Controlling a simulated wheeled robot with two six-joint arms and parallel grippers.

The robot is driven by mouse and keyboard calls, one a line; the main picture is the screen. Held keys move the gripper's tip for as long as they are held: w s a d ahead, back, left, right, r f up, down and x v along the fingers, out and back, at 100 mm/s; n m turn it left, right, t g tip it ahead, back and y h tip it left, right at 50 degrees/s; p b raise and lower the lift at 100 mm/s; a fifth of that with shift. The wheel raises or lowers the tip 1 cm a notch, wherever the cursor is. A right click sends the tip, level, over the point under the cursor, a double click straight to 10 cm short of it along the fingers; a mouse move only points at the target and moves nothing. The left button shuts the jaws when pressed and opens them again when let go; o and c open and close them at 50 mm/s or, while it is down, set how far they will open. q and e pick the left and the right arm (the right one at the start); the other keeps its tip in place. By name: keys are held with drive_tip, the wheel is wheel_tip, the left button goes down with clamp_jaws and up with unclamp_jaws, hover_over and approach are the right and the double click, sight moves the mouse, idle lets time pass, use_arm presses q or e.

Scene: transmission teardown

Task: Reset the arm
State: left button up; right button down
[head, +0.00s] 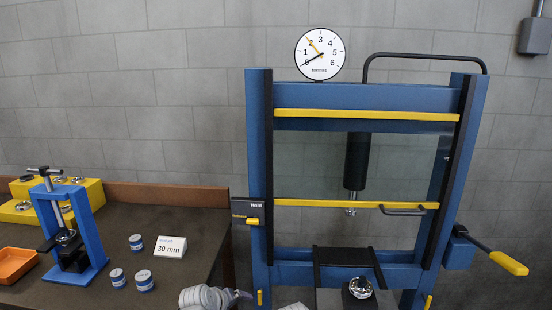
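A grey arm part of mine, which I take to be my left arm, shows at the bottom edge. Its dark end, my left gripper (240,295), is low between the bench and the blue press; its fingers are too small and cut off to tell open from shut. My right gripper is not in view. The blue press (259,180) stands at the right, with a yellow-handled lever (509,263) on its right side, slanting down to the right. A black ram (356,162) hangs in its middle. A shiny metal part (360,288) sits below on the press bed.
A dark bench (110,285) at left holds a small blue arbor press (89,240), an orange tray (15,264), a yellow stepped rack (88,190), 3 blue-and-white tins (136,242) and a "30 mm" card (170,248). A round gauge (320,54) sits atop the press.

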use_arm(q)
drive_tip(key=s+a+f+m+g+y+b, duration=0.1)
drive_tip(key=s+a+f+m+g+y, duration=0.15)
drive_tip(key=s, duration=0.45)
drive_tip(key=s+a+f+m+g+y, duration=0.1)
drive_tip(key=s+a+f+m+g, duration=0.25)
drive_tip(key=s, duration=0.25)
drive_tip(key=s+d+f+m+g+y+b, duration=0.15)
drive_tip(key=s+d+f+m+b, duration=0.3)
drive_tip(key=d+f+b, duration=0.55)
wheel_tip(320, 180, up, 18)
drive_tip(key=d+p, duration=0.1)
drive_tip(key=p, duration=1.7)
drive_tip(key=shift+s+d+n, duration=0.2)
drive_tip(key=shift+s+n, duration=0.25)
